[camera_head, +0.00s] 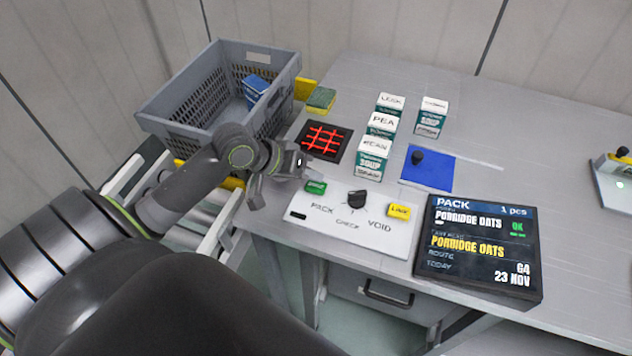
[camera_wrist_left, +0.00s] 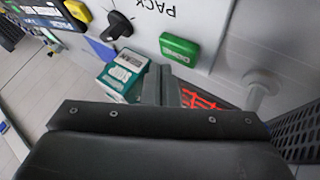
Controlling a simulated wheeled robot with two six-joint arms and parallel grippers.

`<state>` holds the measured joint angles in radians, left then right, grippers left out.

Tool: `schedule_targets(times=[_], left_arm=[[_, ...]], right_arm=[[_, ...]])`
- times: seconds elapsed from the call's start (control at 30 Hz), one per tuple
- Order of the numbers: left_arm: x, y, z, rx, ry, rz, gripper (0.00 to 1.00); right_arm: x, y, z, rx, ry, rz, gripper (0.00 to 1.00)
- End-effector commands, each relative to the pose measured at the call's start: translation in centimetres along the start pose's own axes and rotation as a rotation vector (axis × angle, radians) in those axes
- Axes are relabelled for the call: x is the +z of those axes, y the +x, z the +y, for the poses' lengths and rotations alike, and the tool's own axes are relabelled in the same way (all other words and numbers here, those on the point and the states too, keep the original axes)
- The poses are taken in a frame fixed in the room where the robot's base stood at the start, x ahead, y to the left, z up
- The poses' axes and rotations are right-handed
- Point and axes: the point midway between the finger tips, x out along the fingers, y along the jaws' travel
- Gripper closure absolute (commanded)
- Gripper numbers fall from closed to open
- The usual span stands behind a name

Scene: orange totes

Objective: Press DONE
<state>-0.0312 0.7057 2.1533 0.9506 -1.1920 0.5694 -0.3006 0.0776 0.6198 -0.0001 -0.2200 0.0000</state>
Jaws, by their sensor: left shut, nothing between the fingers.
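The green button (camera_head: 316,187), presumably DONE, sits at the back left of a white control panel (camera_head: 345,222); its lettering is too small to read. It also shows in the left wrist view (camera_wrist_left: 179,49), with the panel around it. My left gripper (camera_head: 292,172) is shut and empty, above the table edge just left of the button and apart from it as far as I can tell. Its closed fingers also show in the left wrist view (camera_wrist_left: 160,86), below the button in the picture. My right gripper is not in view.
The panel also has a black knob (camera_head: 357,199) and a yellow button (camera_head: 399,211). A screen (camera_head: 480,250) reads PACK, PORRIDGE OATS, OK. Several soup cartons (camera_head: 373,160) stand behind, beside a red-lit scanner (camera_head: 323,142). A grey crate (camera_head: 185,124) holds a blue box (camera_head: 255,88).

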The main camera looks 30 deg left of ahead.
Motion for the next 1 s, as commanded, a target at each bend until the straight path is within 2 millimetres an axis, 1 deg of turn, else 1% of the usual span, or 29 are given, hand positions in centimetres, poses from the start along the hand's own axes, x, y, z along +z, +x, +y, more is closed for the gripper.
schedule_targets(times=[0.33, 1.0], left_arm=[[0.43, 0.56, -0.40, 0.000, -0.002, 0.000, 1.00], [0.62, 0.84, -0.59, 0.000, 0.000, 0.000, 1.00]], right_arm=[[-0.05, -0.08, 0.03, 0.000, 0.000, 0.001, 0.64], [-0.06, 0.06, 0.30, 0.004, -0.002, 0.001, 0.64]])
